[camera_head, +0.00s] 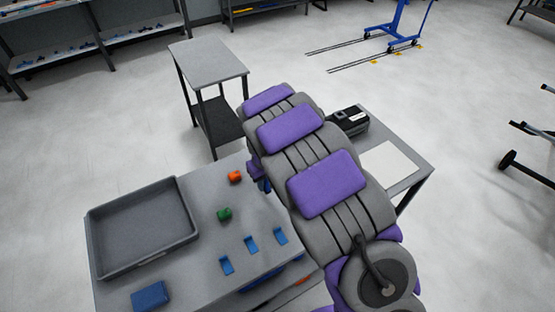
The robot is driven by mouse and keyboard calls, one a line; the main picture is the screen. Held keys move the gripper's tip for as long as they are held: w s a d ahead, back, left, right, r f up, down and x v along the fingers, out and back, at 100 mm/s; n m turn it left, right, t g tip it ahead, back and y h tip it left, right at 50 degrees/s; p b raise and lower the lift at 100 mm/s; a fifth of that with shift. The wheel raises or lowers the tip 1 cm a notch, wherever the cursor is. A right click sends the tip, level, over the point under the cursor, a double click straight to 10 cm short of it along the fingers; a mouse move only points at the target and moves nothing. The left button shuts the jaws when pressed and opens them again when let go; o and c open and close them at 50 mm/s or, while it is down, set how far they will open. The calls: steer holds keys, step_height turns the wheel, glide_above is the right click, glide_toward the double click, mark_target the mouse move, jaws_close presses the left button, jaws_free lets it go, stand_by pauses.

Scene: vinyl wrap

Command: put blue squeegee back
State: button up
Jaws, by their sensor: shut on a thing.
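My gripper (257,176) shows only in part, at the left edge of my grey and purple arm, above the work table. The arm covers most of it. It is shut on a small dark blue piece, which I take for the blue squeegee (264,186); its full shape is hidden. Three small blue pieces lie apart on the table: one at the left (227,265), one in the middle (251,244) and one at the right (280,236). I cannot tell whether they are squeegees or holders.
A grey empty tray (183,238) lies on the table's left, with a blue block (150,296) in front. A green piece (224,214) and an orange piece (235,177) stand near the middle. A black device (350,119) and a pale sheet (392,165) lie beyond my arm.

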steer(key=w+d, duration=0.1)
steer(key=w, duration=0.3)
steer(key=w+d+f+b, duration=0.1)
steer(key=w, duration=0.3)
steer(key=w+d+b, duration=0.1)
steer(key=w, duration=0.4)
steer(key=shift+f, duration=0.25)
steer(key=shift+w+d, duration=0.2)
steer(key=shift+w, duration=0.4)
steer(key=shift+f+b, duration=0.55)
steer(key=shift+f, duration=1.25)
steer(key=o, duration=0.9)
steer(key=shift+o, duration=0.2)
steer(key=shift+r, duration=0.1)
